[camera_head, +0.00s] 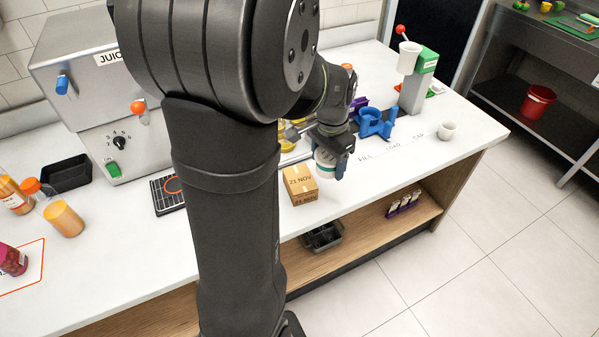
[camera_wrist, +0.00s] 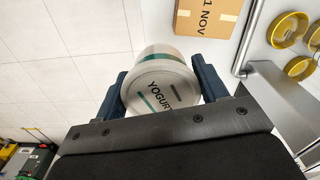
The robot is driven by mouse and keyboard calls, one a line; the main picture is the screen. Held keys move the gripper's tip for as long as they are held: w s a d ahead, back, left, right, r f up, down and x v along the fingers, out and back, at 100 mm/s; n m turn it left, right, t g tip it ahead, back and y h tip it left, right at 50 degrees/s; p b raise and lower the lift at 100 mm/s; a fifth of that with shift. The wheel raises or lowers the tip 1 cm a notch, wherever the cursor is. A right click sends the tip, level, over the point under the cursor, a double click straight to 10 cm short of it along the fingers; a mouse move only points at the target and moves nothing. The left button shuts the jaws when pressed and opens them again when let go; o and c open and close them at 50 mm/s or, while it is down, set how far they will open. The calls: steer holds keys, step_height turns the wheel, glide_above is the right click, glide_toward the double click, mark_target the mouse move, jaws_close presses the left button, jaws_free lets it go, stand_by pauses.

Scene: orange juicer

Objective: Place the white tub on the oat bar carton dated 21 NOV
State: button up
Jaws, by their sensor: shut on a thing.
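The white tub (camera_wrist: 158,88), with YOGURT lettering and a green band, is between the two fingers of my gripper (camera_wrist: 162,95) in the wrist view. My gripper is shut on it. In the head view my gripper (camera_head: 332,155) holds the tub (camera_head: 326,160) just right of the carton and close to it. The brown oat bar carton (camera_head: 300,185) stands on the counter and reads 21 NOV. Its top also shows in the wrist view (camera_wrist: 208,18), apart from the tub. My arm hides part of the counter left of the carton.
A juicer machine (camera_head: 115,115) stands at the back left. A small white cup (camera_head: 447,130) is further right. The counter's front edge is close to the carton.

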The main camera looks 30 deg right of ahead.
glide_above(299, 178)
step_height(299, 178, down, 5)
steer(key=shift+s+f, duration=0.1)
steer(key=shift+f, duration=2.15)
steer(key=o, duration=1.1)
steer(key=shift+f, duration=0.15)
steer(key=shift+c, duration=0.2)
step_height(299, 178, up, 12)
steer(key=shift+r, duration=0.2)
